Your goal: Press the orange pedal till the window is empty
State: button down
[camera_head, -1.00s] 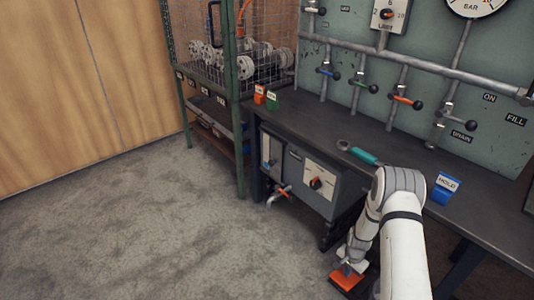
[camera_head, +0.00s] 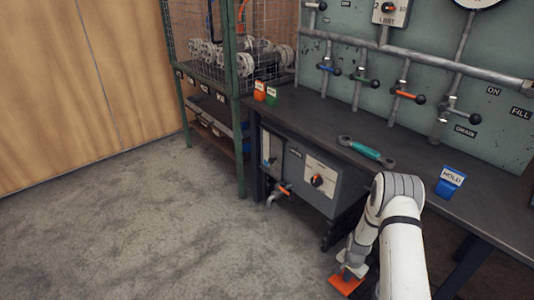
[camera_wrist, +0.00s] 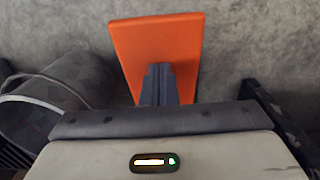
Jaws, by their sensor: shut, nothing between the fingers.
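The orange pedal (camera_head: 345,286) is on the floor in front of the bench, at the bottom of the head view. It also shows in the wrist view (camera_wrist: 155,45) as a flat orange plate. My gripper (camera_wrist: 160,72) is shut and empty, with its dark fingertips over the pedal's middle. They appear to touch it, though the contact itself is hidden. In the head view my arm and wrist cover part of the pedal. A grey box (camera_head: 296,160) under the bench has a narrow upright window (camera_head: 267,151) on its left; its level is too small to tell.
A bucket-like grey container (camera_wrist: 50,95) stands left of my fingers in the wrist view. The bench (camera_head: 300,118) bears a teal-handled spanner (camera_head: 367,152) and a blue HOLD sign (camera_head: 449,182). A wire-cage rack (camera_head: 237,100) stands at its left. The left floor is clear.

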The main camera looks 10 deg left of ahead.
jog(key=shift+f+b, duration=1.15)
jog(key=shift+f, duration=1.55)
notch_tip(320, 180, up, 10)
jog(key=p, duration=0.6)
jog(key=shift+f, duration=0.35)
jog(key=shift+f+b, duration=3.05)
jog(key=shift+f, duration=1.6)
notch_tip(320, 180, up, 9)
jog(key=p, duration=0.5)
jog(key=shift+r+p, duration=0.15)
jog(key=shift+p, duration=0.25)
